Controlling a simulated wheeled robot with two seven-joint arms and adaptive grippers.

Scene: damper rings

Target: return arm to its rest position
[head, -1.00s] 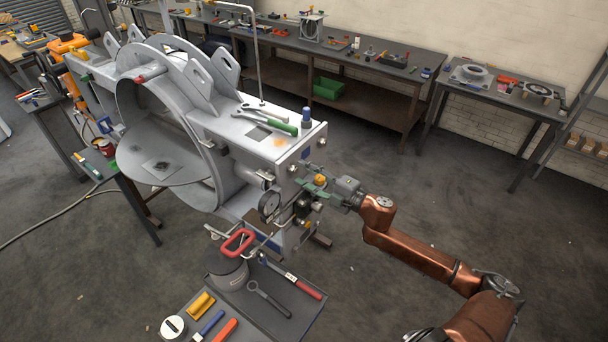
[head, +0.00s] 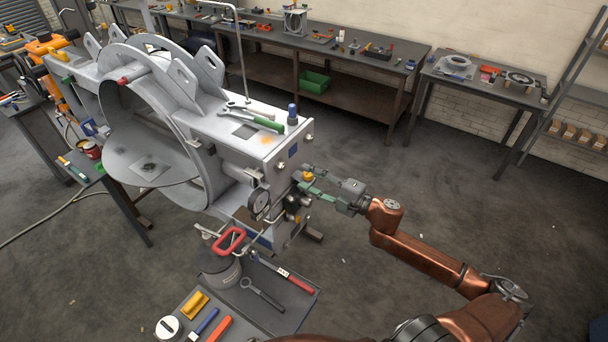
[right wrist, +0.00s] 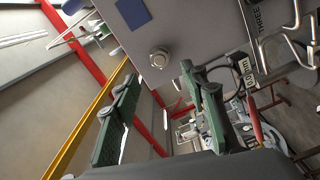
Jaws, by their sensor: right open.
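My right gripper (head: 312,180) is at the right-hand end of the grey machine (head: 232,135), with its arm coming in from the right. Its two green fingers are spread and hold nothing. In the head view a yellow knob (head: 308,176) shows between or just behind the fingertips; I cannot tell whether they touch it. In the right wrist view the open fingers (right wrist: 160,105) show with empty space between them, and a grey panel with a hex bolt (right wrist: 159,59) lies beyond. My left gripper is not in view.
A pressure gauge (head: 259,203), valves and pipes are on the machine's end, close to the gripper. Benches (head: 345,58) line the wall.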

